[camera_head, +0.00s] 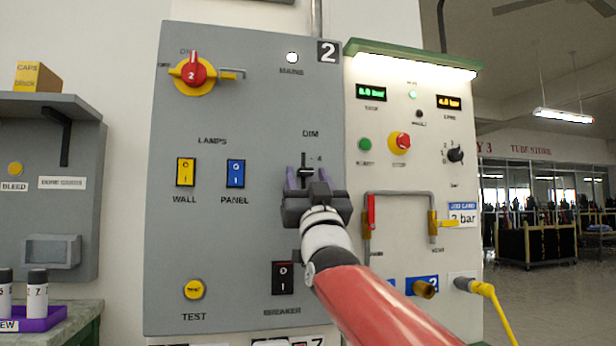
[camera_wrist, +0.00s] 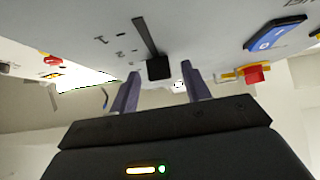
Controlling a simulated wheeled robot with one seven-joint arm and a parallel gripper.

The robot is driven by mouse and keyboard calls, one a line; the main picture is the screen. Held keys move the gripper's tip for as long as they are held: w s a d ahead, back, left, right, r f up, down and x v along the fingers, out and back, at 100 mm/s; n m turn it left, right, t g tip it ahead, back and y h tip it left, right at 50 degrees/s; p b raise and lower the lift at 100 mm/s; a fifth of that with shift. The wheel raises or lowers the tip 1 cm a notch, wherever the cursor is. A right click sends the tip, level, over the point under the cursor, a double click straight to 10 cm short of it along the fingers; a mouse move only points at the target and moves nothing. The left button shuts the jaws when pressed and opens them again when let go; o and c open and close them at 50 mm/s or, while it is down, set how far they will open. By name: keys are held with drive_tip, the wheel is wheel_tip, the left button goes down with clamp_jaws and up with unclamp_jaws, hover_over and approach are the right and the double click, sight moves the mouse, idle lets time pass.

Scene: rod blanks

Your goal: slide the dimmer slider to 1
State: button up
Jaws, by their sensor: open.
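The dimmer slider is a black knob (camera_head: 305,171) in a dark vertical slot under the DIM label on the grey panel. It sits near the upper end of the slot, close to the 4 mark. In the wrist view the panel appears upside down, with the black knob (camera_wrist: 158,68) at the lower end of the slot and small scale numbers to its left. My gripper (camera_head: 306,178) is open in front of the slider. In the wrist view, the purple fingers of my gripper (camera_wrist: 160,85) stand either side of the knob, with a gap on each side. The slot's lower part is hidden by my gripper in the head view.
The yellow WALL switch (camera_head: 186,172) and blue PANEL switch (camera_head: 236,173) are left of the slider. The black BREAKER switch (camera_head: 283,277) is below. Right of my gripper, a pale panel carries a bent pipe with a red-handled valve (camera_head: 371,212).

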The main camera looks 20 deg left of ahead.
clamp_jaws()
drive_tip(key=shift+f, duration=0.1)
wheel_tip(320, 180, down, 6)
drive_tip(key=b, duration=0.6)
drive_tip(key=shift+f, duration=0.25)
unclamp_jaws()
drive_tip(key=shift+r, duration=0.1)
drive_tip(key=b+v, duration=0.3)
drive_tip(key=v, duration=0.5)
